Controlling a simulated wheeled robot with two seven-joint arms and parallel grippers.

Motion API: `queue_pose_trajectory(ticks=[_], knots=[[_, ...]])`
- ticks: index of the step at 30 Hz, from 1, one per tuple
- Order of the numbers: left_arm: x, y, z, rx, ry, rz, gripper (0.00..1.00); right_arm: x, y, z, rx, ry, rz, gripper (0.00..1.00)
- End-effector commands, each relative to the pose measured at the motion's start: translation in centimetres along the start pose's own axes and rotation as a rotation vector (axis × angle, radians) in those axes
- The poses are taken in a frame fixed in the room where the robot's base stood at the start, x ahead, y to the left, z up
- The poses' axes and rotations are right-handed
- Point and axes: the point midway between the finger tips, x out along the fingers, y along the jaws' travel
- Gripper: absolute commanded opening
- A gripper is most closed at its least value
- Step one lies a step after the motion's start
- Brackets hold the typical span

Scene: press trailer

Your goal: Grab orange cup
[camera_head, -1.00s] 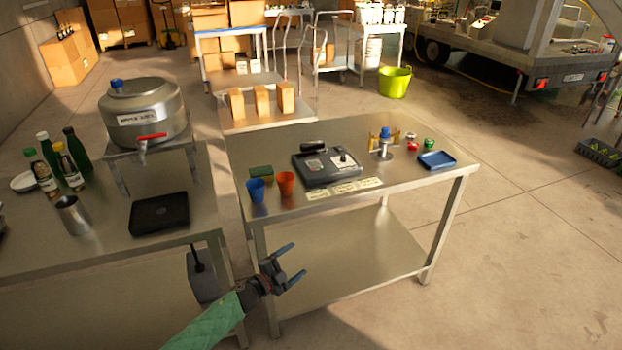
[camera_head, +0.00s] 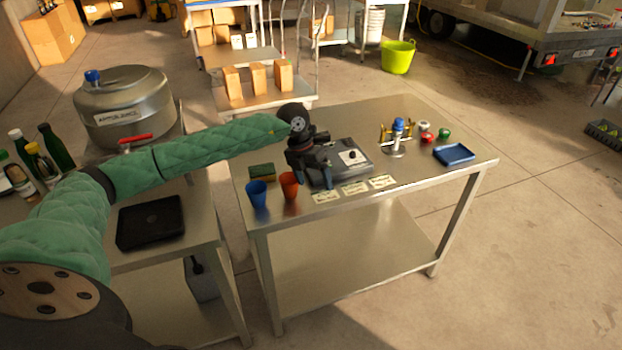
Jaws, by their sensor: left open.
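The orange cup (camera_head: 289,186) stands upright near the front left of the steel table (camera_head: 410,185). A blue cup (camera_head: 257,194) stands just to its left. My left arm reaches across from the left, and my left gripper (camera_head: 314,186) points down at the table, right beside the orange cup on its right side. Its jaws are open and nothing is held in them. I cannot tell whether a finger touches the cup. My right gripper is out of view.
A grey device (camera_head: 352,158) sits behind the gripper, partly hidden. Paper labels (camera_head: 355,188) lie along the front edge. A sponge (camera_head: 262,172) lies behind the cups. A blue tray (camera_head: 454,154) and a blue-topped stand (camera_head: 397,140) are at the right. A steel tank (camera_head: 125,105) stands left.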

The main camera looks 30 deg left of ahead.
Motion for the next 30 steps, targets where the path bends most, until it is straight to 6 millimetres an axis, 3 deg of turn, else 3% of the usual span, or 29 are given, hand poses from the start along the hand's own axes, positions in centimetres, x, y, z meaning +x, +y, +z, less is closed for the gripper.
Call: queue_pose_trajectory(ticks=[3, 9, 12, 15, 25, 30], knots=[[-3.0, 4.2, -0.1, -0.034, 0.024, 0.158, 0.82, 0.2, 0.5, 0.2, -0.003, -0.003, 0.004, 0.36], [-5.5, 7.7, -0.4, -0.076, 0.051, 0.289, 0.82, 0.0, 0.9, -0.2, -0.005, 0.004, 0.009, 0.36], [-5.1, 8.1, -0.5, -0.081, 0.056, 0.299, 0.82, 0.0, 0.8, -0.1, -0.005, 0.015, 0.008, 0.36], [-4.3, 8.4, -0.5, -0.081, 0.054, 0.298, 0.82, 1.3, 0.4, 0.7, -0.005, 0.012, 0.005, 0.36], [-2.8, 8.7, -0.5, -0.080, 0.054, 0.295, 0.82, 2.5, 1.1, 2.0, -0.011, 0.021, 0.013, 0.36], [-1.8, 9.0, -0.4, -0.080, 0.054, 0.295, 0.82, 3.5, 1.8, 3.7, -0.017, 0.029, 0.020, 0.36]])
